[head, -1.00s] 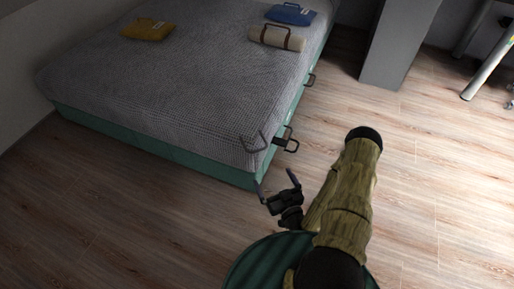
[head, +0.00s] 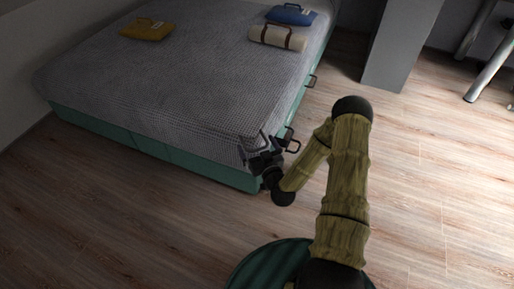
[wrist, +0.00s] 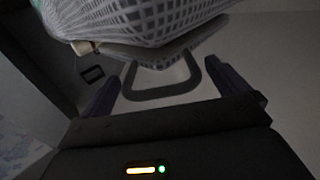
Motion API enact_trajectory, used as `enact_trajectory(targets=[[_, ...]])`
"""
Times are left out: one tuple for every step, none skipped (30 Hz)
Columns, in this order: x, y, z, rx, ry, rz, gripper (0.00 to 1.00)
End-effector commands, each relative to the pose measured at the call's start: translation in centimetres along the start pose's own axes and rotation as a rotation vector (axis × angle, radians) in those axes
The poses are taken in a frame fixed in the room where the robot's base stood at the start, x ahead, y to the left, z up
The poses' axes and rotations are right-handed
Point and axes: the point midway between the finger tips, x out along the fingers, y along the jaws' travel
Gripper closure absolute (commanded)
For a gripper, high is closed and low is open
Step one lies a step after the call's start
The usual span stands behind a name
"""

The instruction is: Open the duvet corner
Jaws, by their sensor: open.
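The grey checked duvet (head: 170,85) lies over the bed with the green base. Its near right corner hangs at the bed's foot and shows close up in the wrist view (wrist: 150,18). A dark grey loop handle (wrist: 165,92) sticks out at that corner. My gripper (head: 257,148) is at this corner in the head view and covers most of the loop there. In the wrist view my gripper (wrist: 168,82) is open, with one blue finger on each side of the loop. I cannot tell whether either finger touches it.
The green bed base (head: 150,150) has dark handles on its right side, one (head: 292,140) close to my gripper. A yellow folded item (head: 147,29), a beige roll (head: 277,37) and a blue item (head: 291,14) lie on the bed. A grey panel (head: 398,45) stands behind.

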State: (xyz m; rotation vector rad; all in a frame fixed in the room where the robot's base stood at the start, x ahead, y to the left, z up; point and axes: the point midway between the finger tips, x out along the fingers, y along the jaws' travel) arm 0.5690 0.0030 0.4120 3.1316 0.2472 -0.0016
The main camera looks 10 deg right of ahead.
Motion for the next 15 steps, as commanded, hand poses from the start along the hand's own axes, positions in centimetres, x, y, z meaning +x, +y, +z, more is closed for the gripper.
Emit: enact_trajectory(targets=[[0.25,0.01,0.02,0.000,0.001,0.000,0.00],[0.33,0.00,0.00,0.000,0.001,0.000,0.00],[0.38,0.00,-0.03,0.000,0.001,0.000,0.00],[0.39,0.00,-0.04,0.000,0.001,0.000,0.00],[0.39,-0.01,-0.05,0.000,0.001,0.000,0.00],[0.38,-0.01,-0.06,0.000,0.001,0.000,0.00],[0.37,-0.01,-0.05,0.000,0.001,0.000,0.00],[0.36,-0.01,-0.05,0.000,0.001,0.000,0.00],[0.36,-0.01,-0.05,0.000,0.001,0.000,0.00],[0.35,-0.01,-0.05,0.000,0.001,0.000,0.06],[0.35,-0.01,-0.05,0.000,0.000,0.000,0.12],[0.34,-0.01,-0.05,0.000,0.000,0.000,0.20],[0.34,-0.01,-0.04,0.000,0.000,0.000,0.26],[0.34,-0.01,-0.04,0.000,0.000,0.000,0.31],[0.33,-0.01,-0.04,0.000,0.000,0.000,0.39]])
